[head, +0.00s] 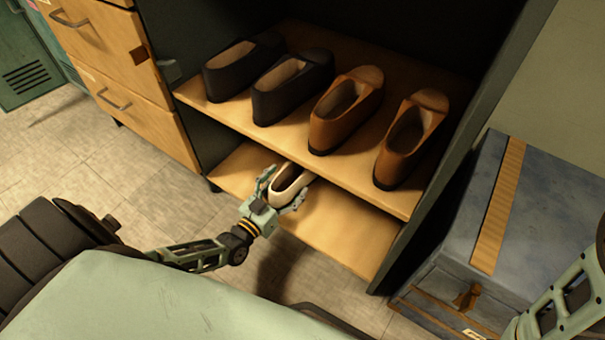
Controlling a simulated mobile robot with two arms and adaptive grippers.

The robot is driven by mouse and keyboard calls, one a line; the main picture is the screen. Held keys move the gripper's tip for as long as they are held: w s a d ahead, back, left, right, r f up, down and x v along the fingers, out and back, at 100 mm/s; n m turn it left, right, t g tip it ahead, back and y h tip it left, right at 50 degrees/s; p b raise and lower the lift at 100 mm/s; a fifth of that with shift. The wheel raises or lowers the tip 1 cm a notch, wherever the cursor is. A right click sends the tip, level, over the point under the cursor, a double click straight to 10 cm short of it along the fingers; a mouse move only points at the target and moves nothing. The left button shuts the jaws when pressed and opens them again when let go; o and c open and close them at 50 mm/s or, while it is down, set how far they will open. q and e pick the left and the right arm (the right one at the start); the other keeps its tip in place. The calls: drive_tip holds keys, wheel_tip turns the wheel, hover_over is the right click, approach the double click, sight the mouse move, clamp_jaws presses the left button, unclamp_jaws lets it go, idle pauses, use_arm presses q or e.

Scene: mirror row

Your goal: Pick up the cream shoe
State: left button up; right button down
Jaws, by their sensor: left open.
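The cream shoe (287,181) lies on the lower wooden shelf (345,228) of the cabinet, near the shelf's front edge. The upper shelf hides part of its far end. My left gripper (283,189) is open, with one finger on each side of the shoe's near end. I cannot tell whether the fingers touch it. On the right, part of my right arm (565,305) shows at the picture's edge, and its gripper is out of view.
The upper shelf (290,140) is close above the left gripper and holds two black shoes (291,88) and two brown shoes (411,138). A blue-grey chest (535,215) stands right of the cabinet. Wooden drawers (130,70) stand left. The lower shelf's right part is bare.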

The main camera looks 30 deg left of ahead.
use_arm(q)
drive_tip(key=shift+w, duration=0.7)
drive_tip(key=shift+c, duration=0.6)
drive_tip(key=c, duration=1.3)
drive_tip(key=shift+r, duration=0.1)
drive_tip(key=shift+c, duration=0.5)
